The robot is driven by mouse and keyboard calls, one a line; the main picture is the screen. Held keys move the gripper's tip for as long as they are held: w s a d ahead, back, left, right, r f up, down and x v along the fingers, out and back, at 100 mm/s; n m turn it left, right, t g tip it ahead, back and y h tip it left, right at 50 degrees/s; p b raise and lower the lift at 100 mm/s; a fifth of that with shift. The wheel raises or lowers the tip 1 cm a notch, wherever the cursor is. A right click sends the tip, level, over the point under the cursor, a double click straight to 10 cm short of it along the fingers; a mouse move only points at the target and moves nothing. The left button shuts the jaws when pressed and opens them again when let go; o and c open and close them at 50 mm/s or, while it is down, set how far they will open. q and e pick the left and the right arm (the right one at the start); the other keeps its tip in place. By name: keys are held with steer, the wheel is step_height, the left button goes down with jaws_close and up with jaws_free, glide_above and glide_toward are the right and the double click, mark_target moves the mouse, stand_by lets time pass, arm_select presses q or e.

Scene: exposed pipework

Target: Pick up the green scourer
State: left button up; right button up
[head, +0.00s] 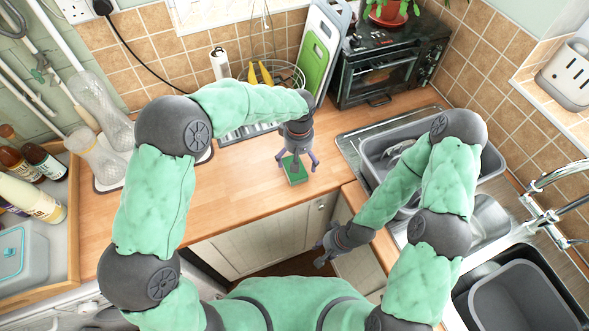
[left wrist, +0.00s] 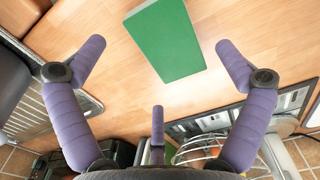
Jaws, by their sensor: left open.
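The green scourer (head: 295,168) lies flat on the wooden worktop, below my left gripper (head: 297,160) in the head view. In the left wrist view the scourer (left wrist: 165,40) is a plain green rectangle, slightly turned, beyond the fingertips and partly cut off by the top edge. My left gripper (left wrist: 158,62) is open and empty, its purple fingers spread wide to either side of the scourer and apart from it. My right gripper (head: 324,250) hangs in front of the worktop edge, far from the scourer; its fingers are too small to judge.
A sink with a grey basin (head: 372,160) stands to the right of the scourer. A black toaster oven (head: 392,60), a green chopping board (head: 316,66) and a wire fruit basket (head: 290,76) stand behind. The wooden worktop (head: 240,185) left of the scourer is clear.

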arm_select(q)
step_height(320, 180, down, 5)
steer(key=shift+w+r+b, duration=0.1)
steer(key=shift+r+b, duration=0.05)
steer(key=shift+b, duration=0.25)
steer(key=shift+c, duration=0.3)
steer(key=c, duration=0.7)
steer(key=shift+r, duration=0.15)
